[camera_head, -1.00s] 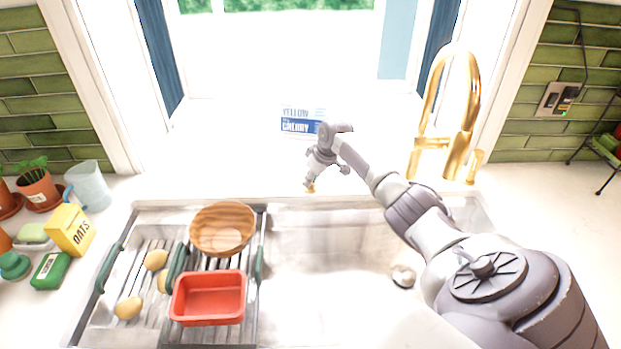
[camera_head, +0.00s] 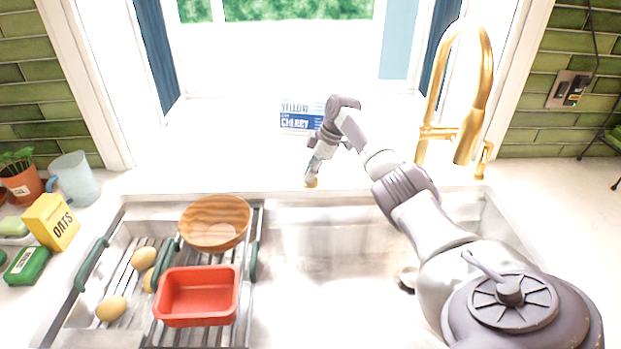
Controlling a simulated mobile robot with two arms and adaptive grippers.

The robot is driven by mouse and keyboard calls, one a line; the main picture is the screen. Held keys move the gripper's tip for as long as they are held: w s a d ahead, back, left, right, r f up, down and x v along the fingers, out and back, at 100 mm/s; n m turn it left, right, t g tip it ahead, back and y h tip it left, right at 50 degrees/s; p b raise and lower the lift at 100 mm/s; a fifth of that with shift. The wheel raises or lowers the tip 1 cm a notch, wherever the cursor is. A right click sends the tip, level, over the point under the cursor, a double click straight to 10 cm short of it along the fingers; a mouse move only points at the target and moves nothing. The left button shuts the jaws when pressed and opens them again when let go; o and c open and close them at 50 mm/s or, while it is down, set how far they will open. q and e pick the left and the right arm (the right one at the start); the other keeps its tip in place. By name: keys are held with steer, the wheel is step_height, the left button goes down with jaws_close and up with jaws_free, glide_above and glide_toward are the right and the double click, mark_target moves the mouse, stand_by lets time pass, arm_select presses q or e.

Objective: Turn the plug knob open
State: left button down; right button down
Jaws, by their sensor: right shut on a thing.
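The plug knob (camera_head: 311,182) is a small gold knob at the back rim of the sink, behind the basin. My right gripper (camera_head: 312,174) points down at it and is shut on it; the fingers cover most of the knob. How far the knob is turned cannot be seen. The sink drain (camera_head: 406,278) shows at the right of the basin, partly hidden by my right arm. My left gripper is not in view.
A rack (camera_head: 256,215) over the sink's left side carries a wooden bowl (camera_head: 214,222), a red tub (camera_head: 197,296) and several potatoes. The gold faucet (camera_head: 470,110) stands right of my arm. A blue and white box (camera_head: 296,116) stands behind the gripper.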

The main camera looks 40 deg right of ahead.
stand_by(0.5)
steer(key=c, duration=1.2)
jaws_free()
steer(key=v, duration=1.2)
steer(key=shift+w, duration=0.1)
steer(key=shift+f, duration=0.15)
